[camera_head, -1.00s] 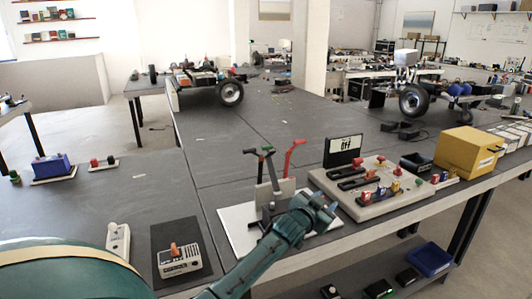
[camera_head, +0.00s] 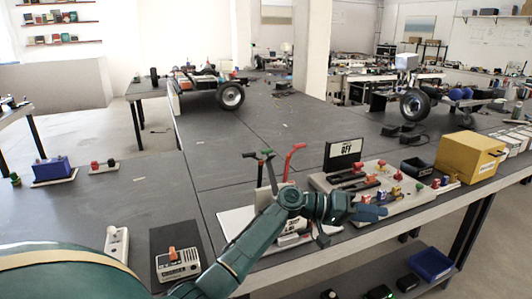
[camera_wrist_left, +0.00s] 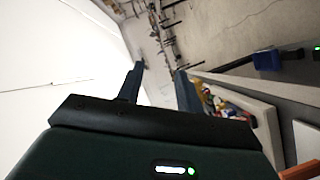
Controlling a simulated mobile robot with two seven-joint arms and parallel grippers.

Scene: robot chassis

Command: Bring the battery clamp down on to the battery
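My left gripper (camera_head: 368,212) is over the front edge of the table, at the front of a grey control panel. In the left wrist view its two fingers (camera_wrist_left: 159,72) are apart with nothing between them. I cannot tell whether one lever is the battery clamp. A blue block (camera_head: 51,168) on a white base at the far left may be a battery; I cannot confirm it. My right gripper is not in view.
The grey panel (camera_head: 405,197) carries coloured knobs and a black "OFF" sign (camera_head: 343,153). A yellow box (camera_head: 470,154) and a black bin (camera_head: 416,167) stand to its right. A boxed switch (camera_head: 178,262) sits near the front. A wheeled chassis (camera_head: 205,84) is at the back.

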